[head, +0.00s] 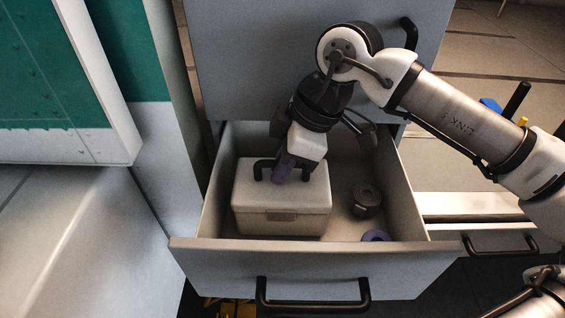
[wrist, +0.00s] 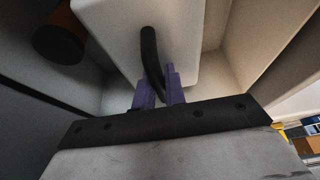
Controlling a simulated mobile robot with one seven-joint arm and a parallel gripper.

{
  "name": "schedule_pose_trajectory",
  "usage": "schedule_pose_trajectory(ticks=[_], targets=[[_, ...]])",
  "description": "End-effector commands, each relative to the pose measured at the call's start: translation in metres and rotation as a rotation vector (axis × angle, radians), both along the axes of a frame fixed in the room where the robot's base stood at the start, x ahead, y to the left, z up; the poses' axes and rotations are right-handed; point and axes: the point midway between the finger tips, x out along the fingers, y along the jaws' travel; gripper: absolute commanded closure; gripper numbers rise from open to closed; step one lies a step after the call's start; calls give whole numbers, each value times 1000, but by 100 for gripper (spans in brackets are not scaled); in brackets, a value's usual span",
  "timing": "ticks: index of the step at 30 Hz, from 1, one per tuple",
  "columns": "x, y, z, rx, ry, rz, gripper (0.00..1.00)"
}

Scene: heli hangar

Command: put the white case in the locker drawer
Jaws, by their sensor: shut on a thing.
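The white case (head: 281,205) is inside the open locker drawer (head: 290,257), on its left side, upright with its latch facing the drawer front. It also shows in the wrist view (wrist: 190,40). My gripper (head: 284,172) comes down from above and is shut on the case's black handle (wrist: 151,58). The purple fingers sit on both sides of the handle. Whether the case rests on the drawer floor or hangs just above it I cannot tell. The case hides the drawer floor under it.
A dark round item (head: 367,200) and a blue ring (head: 376,236) lie in the drawer's right part. The drawer front has a black handle (head: 312,303). A closed drawer front (head: 280,60) is above and behind. A green and white panel (head: 60,90) stands at left.

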Motion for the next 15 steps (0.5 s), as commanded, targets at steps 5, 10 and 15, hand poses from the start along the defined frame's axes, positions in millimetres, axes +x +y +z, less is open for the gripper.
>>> schedule_pose_trajectory(ticks=[5, 10, 15], targets=[[0, 0, -3, 0, 0, -1, 84], [0, 0, -3, 0, 0, -1, 66], [0, 0, -3, 0, 0, -1, 66]])
